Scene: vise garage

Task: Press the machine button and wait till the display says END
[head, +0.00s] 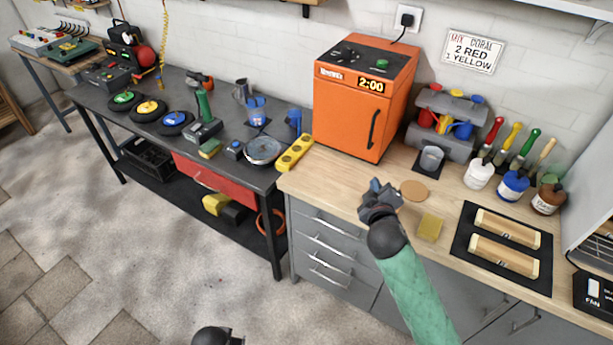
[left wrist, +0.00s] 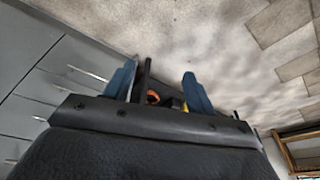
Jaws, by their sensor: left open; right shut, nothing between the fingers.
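The orange machine (head: 357,115) stands on the wooden counter against the wall. Its display (head: 371,84) reads 2:00 in yellow. A green button (head: 383,63) sits on its dark top panel, and a dark handle runs down the front door. My right gripper (head: 375,188) is shut and empty, over the counter in front of the machine and apart from it. My left gripper (left wrist: 158,88) shows in the left wrist view with its blue fingers spread and nothing between them. The machine is not recognisable in that view.
A grey cup (head: 431,160), a round cork disc (head: 414,190) and a yellow sponge (head: 429,227) lie near my right arm. A yellow power strip (head: 295,153) is left of the machine. Paint jars and brushes stand at right. A dark workbench (head: 140,116) with tools is at left.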

